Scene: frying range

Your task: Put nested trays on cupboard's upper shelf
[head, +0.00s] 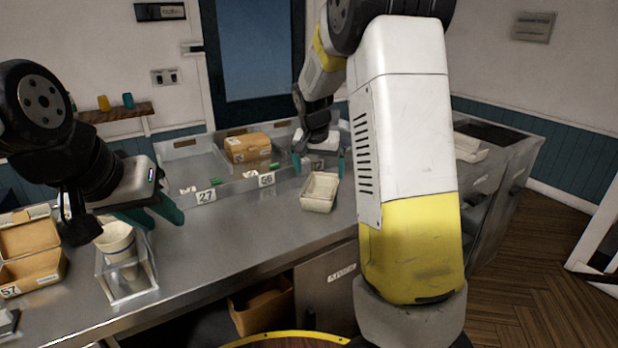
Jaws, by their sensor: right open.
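A cream tray stack (320,192) sits on the steel counter, right of centre; I cannot tell how many trays are nested in it. My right gripper (319,164) is open just behind and above the trays, its teal fingers spread and empty. My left gripper (152,214) is over the left part of the counter, far from the trays, near a clear stand; whether its jaws are open is unclear. Another cream tray (469,148) lies on the steel unit at right, partly hidden by my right arm. Below the counter is a labelled cupboard door (326,284); no upper shelf is clearly visible.
A white cup (117,240) stands in the clear stand (127,287). An open cardboard box (32,268) is at far left. A closed box (248,147) sits in a steel bin area behind numbered tags. A brown box (262,305) is under the counter. The counter's middle is clear.

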